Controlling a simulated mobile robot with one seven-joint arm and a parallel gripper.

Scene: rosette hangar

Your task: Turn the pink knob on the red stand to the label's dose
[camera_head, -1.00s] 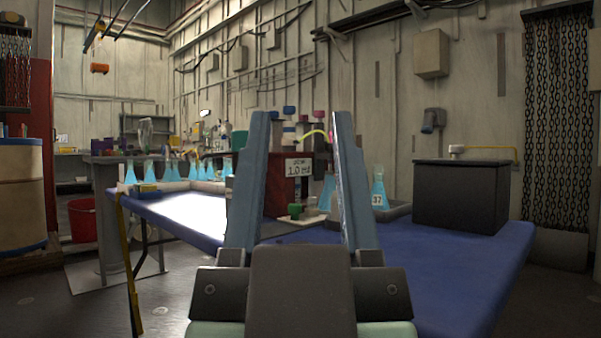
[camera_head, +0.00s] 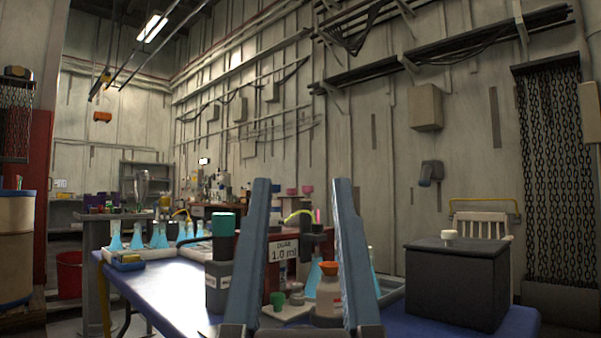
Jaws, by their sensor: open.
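The red stand (camera_head: 318,243) is on the blue table, seen between and behind the fingers of my gripper (camera_head: 302,188). A white label (camera_head: 284,250) on its front reads "DOSE 1.0 ml". Two pink caps (camera_head: 307,190) show higher up between the fingers, and a thin pink piece (camera_head: 317,215) stands at the stand's top. I cannot tell which pink part is the knob, nor read its setting. My gripper is open and empty, pointing up in front of the stand, which its fingers partly hide.
A grey bottle with a teal cap (camera_head: 219,275) and a white bottle with an orange cap (camera_head: 328,290) stand in front of the stand. A dark box (camera_head: 457,285) is at right. Blue flasks (camera_head: 137,238) line the left. A white chair (camera_head: 482,224) stands behind the box.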

